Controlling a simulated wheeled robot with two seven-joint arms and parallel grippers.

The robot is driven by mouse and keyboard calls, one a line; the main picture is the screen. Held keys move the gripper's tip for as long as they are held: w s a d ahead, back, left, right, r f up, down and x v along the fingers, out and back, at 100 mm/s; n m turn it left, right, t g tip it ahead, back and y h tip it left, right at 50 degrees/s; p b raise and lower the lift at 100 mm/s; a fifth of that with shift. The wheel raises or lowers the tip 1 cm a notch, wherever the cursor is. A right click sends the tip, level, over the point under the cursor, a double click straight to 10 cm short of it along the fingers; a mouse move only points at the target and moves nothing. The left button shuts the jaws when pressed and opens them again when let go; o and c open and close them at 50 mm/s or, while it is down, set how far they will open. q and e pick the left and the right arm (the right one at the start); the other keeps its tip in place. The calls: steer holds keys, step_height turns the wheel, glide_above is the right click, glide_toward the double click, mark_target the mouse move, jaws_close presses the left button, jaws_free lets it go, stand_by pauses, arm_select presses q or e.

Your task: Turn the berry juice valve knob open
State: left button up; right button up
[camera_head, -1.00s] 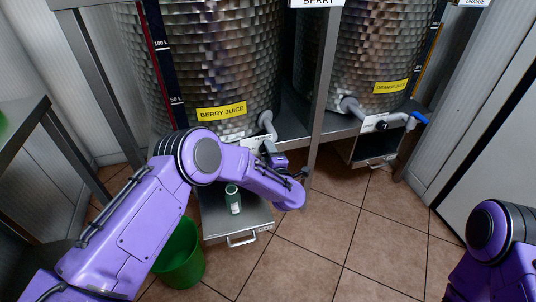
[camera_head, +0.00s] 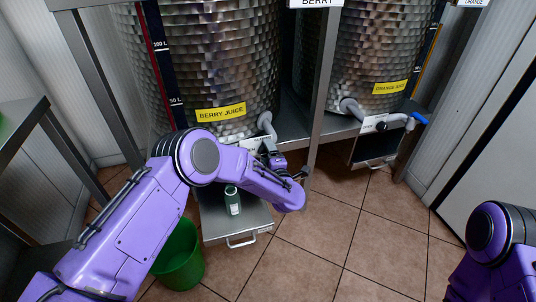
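The berry juice tank (camera_head: 222,70) is a dimpled steel cylinder with a yellow BERRY JUICE label (camera_head: 221,112). A grey outlet pipe (camera_head: 266,123) bends down from its lower right. My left gripper (camera_head: 270,150) is at the outlet below this pipe, partly hidden by my forearm. Its fingertips are too small and covered to show whether they are open or shut. The berry valve knob is hidden behind the gripper, so I cannot tell whether they touch. A small green-grey bottle (camera_head: 233,203) stands upright on the pulled-out metal tray (camera_head: 215,230) below. My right gripper is out of view.
A steel frame post (camera_head: 320,100) stands between the tanks. A green bucket (camera_head: 180,262) is on the floor at left. Open tiled floor (camera_head: 350,235) lies in front.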

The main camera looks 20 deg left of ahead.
arm_select(q)
steer(key=p+v, duration=0.1)
steer(key=v, duration=0.9)
steer(key=shift+s, duration=0.25)
steer(key=shift+d, duration=0.15)
